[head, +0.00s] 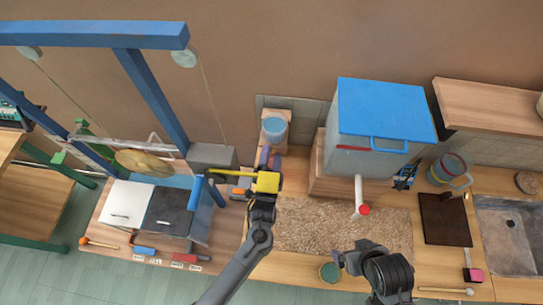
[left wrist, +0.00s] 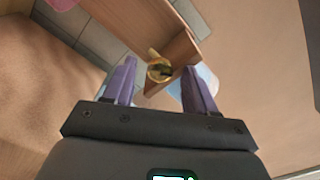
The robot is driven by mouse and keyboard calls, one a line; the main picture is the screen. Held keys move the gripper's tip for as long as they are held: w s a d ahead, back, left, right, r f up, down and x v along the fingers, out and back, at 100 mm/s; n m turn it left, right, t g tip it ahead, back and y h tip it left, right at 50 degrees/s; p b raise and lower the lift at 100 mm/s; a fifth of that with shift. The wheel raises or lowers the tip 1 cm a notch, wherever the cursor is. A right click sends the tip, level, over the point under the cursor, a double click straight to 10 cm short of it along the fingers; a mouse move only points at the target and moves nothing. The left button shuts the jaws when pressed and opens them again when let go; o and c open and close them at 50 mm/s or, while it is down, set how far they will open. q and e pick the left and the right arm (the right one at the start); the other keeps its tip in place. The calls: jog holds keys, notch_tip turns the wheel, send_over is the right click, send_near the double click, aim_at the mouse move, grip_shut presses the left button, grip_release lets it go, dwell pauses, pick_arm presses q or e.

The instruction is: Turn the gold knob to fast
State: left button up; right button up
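The gold knob (left wrist: 160,72) shows in the left wrist view on the face of a wooden block (left wrist: 178,50), between and beyond my left fingertips. A dark mark sits across its middle; I cannot read a setting. My left gripper (head: 270,157) has its purple fingers spread apart, with nothing between them. In the left wrist view its fingers (left wrist: 160,78) flank the knob; I cannot tell whether they touch it. In the head view the knob is hidden by the gripper.
A light blue bowl (head: 274,122) tops the wooden stand behind the left gripper. A blue-lidded tank (head: 385,110) with a white spout stands right.

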pick_arm(q)
jog(key=s+a, duration=0.1)
jog(key=s, duration=0.9)
jog(key=shift+s+b, duration=0.35)
jog(key=shift+b, duration=0.1)
jog(key=shift+a, duration=0.15)
